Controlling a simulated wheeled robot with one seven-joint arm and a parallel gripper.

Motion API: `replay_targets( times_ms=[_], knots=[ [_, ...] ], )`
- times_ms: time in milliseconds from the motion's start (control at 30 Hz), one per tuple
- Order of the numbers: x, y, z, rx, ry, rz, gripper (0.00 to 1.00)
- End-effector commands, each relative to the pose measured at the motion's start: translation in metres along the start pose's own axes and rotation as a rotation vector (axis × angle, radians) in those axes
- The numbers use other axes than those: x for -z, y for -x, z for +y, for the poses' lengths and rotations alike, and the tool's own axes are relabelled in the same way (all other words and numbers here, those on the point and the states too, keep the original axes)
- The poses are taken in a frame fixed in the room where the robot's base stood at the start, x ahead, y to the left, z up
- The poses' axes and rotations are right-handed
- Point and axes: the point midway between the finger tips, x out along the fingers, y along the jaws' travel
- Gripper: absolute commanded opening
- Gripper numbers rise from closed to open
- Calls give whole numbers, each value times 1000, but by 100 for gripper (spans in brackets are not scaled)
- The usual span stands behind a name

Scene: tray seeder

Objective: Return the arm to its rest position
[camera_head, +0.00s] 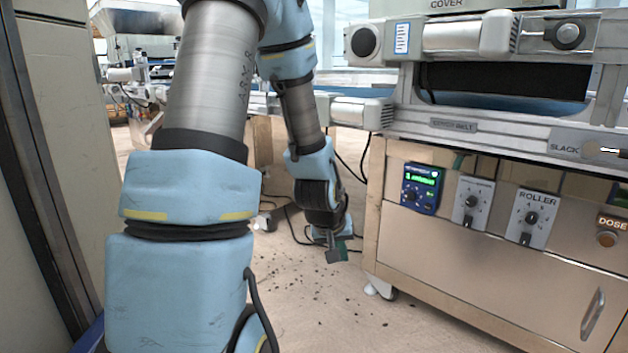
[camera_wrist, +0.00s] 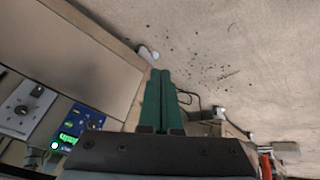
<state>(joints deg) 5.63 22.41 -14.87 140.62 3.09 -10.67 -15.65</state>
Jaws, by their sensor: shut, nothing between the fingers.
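My gripper (camera_head: 336,254) hangs low in the middle of the head view, pointing down over the floor beside the machine cabinet. In the wrist view its two green fingers (camera_wrist: 160,75) are together with nothing between them. My blue and grey arm (camera_head: 190,190) fills the left half of the head view and folds down to the gripper. The gripper is left of the cabinet front and appears apart from it.
The seeder cabinet (camera_head: 460,265) stands at right with a blue controller (camera_head: 420,188), a roller dial (camera_head: 531,218) and a handle (camera_head: 592,313). Cables (camera_head: 352,165) hang behind my gripper. Dark crumbs lie on the open floor (camera_head: 320,310). A pale panel stands at far left.

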Motion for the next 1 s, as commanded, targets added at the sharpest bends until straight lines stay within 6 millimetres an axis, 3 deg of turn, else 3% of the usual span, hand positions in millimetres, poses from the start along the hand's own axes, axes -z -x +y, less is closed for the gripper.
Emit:
replay_targets(
  times_ms=[33, 100, 200, 467, 767, 1000],
  knots=[
    [-4, 20, -19, 51, -15, -30, 0],
    [-14, 42, -41, 106, -26, -86, 0],
    [-30, 71, -64, 158, -31, -156, 0],
    [-74, 136, -98, 211, -13, -316, 0],
    [-44, 192, -83, 210, -17, -319, 0],
    [-13, 253, -69, 210, -17, -319, 0]
  ],
)
